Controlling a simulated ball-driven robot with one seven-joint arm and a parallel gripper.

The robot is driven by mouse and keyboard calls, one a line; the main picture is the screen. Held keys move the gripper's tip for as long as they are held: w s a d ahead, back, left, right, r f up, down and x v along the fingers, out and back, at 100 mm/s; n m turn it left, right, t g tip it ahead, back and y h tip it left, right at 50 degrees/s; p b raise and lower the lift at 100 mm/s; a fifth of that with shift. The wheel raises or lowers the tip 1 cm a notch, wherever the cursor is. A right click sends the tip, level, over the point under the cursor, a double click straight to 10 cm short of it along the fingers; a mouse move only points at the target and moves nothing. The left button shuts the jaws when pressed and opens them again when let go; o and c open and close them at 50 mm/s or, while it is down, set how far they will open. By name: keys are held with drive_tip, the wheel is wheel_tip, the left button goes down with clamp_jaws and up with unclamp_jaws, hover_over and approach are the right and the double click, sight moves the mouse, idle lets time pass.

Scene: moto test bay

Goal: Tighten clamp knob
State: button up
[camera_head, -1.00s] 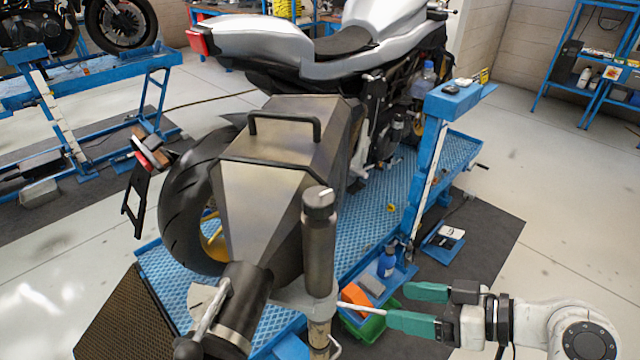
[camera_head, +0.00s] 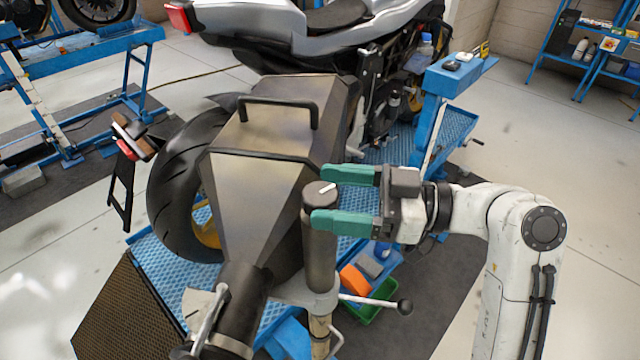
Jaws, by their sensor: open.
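The clamp knob (camera_head: 317,193) is a dark round cap with a white mark on top. It sits upright on a dark cylindrical post (camera_head: 320,255) at the front of the metal-cased test unit. My gripper (camera_head: 324,196) comes in from the right with its two green fingers spread. The far finger lies just behind the knob and the near finger crosses in front of its lower part. The knob is between the fingertips; I cannot tell whether either finger touches it. Part of the knob's near side is hidden by the near finger.
A second lever (camera_head: 212,315) stands at the left by a dark cylinder. The grey metal casing (camera_head: 255,180) is close left of the knob. A blue lift post (camera_head: 438,115) stands behind my gripper.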

drive_tip(key=shift+w+a, duration=0.1)
drive_tip(key=shift+a, duration=1.15)
drive_tip(key=shift+c, duration=0.3)
drive_tip(key=c, duration=0.9)
